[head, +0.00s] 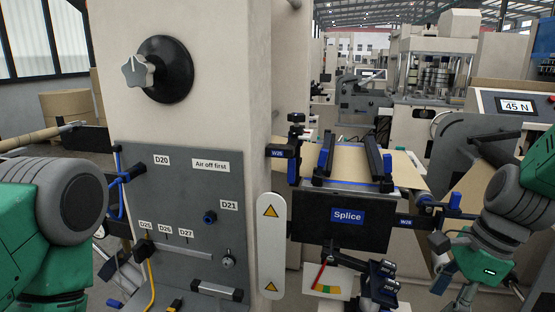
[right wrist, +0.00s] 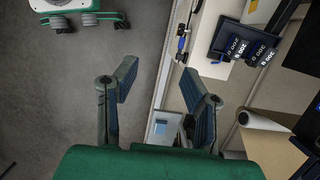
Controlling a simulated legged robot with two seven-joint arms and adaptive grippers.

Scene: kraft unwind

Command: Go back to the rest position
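My right gripper (right wrist: 158,73) is open in the right wrist view, its two dark fingers well apart with nothing between them. Below the fingers are grey floor and the pale edge of the machine. In the head view my right arm is at the right edge, beside the splice unit (head: 346,216), and looks clear of it. My left arm comes in at the left edge, in front of the grey control panel (head: 185,250). Its gripper is low and mostly hidden behind the arm, so I cannot make out its fingers.
A black knob base (head: 172,70) with a star-shaped handle sticks out of the beige column (head: 225,90). A brown paper web (head: 350,165) runs behind the splice unit. A tension display (head: 517,106) reads 45 N. A paper roll (right wrist: 258,122) lies right of my right gripper.

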